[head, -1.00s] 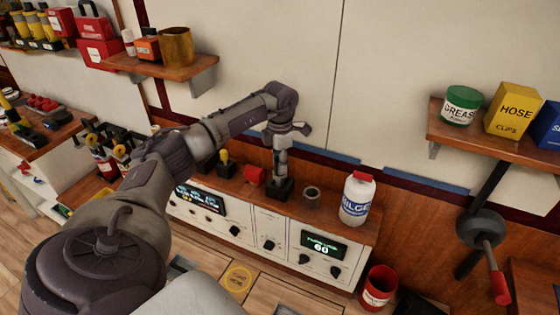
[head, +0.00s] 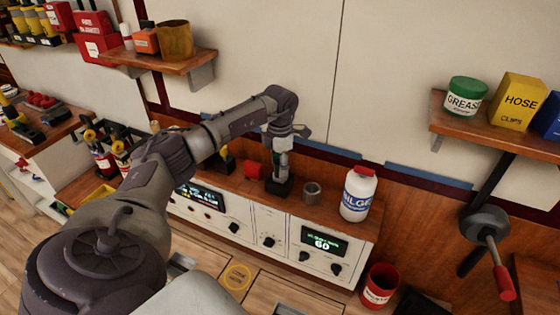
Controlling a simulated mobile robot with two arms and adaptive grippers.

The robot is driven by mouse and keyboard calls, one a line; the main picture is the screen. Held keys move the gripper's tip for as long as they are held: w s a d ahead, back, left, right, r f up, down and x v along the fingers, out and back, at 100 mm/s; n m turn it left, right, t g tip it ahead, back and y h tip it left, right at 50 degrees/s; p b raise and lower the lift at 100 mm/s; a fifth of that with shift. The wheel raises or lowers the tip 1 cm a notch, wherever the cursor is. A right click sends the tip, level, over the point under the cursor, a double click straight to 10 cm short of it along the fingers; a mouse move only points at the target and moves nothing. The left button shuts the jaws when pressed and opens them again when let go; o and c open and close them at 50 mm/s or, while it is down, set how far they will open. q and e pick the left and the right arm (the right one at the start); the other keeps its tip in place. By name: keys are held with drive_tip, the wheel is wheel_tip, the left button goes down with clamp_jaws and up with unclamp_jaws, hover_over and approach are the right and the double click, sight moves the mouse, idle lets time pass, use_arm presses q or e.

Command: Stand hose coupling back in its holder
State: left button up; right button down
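A slim grey hose coupling (head: 283,163) stands about upright on the wooden ledge of the control console. Its lower end is at a small black holder (head: 278,186); I cannot see how deep it sits. My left gripper (head: 283,143) points down from above, at the coupling's upper end. One finger part sticks out to the right. The fingertips are small and partly hidden, so their closure on the coupling is unclear. My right gripper is not in view.
A grey ring (head: 312,193) and a white bilge bottle (head: 358,194) stand right of the holder. A red object (head: 254,170) lies left of it. A shelf with a green grease tin (head: 466,97) is at the right. A red bucket (head: 380,286) stands below the console.

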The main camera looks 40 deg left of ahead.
use_arm(q)
drive_tip(key=shift+r, duration=0.1)
wheel_tip(320, 180, up, 12)
idle(0.6)
idle(0.7)
